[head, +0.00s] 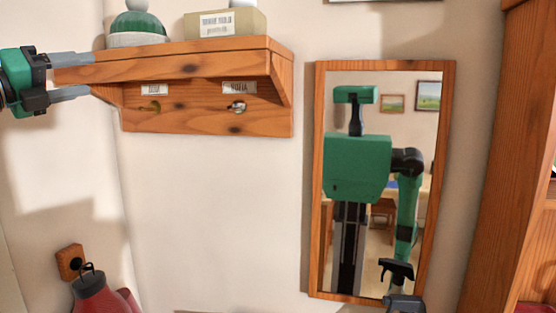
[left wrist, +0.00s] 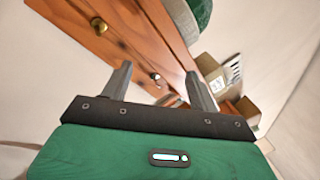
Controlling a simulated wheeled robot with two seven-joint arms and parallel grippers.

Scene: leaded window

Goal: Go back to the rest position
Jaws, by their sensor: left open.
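My left gripper (head: 90,74) is at the upper left of the head view, beside the left end of the wooden wall shelf (head: 190,65). Its two fingers are apart and nothing is between them. It overlaps the shelf's end in the picture; I cannot tell whether it touches. In the left wrist view the open left gripper (left wrist: 160,82) has the shelf front (left wrist: 120,45) beyond its fingers.
The shelf bears a green and white hat (head: 137,25) and a cardboard box (head: 225,24). Below are a brass hook (head: 150,106) and a silver hook (head: 237,106). A framed mirror (head: 311,180) reflects me. A red container (head: 97,295) stands lower left; a wooden cabinet (head: 505,150) stands right.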

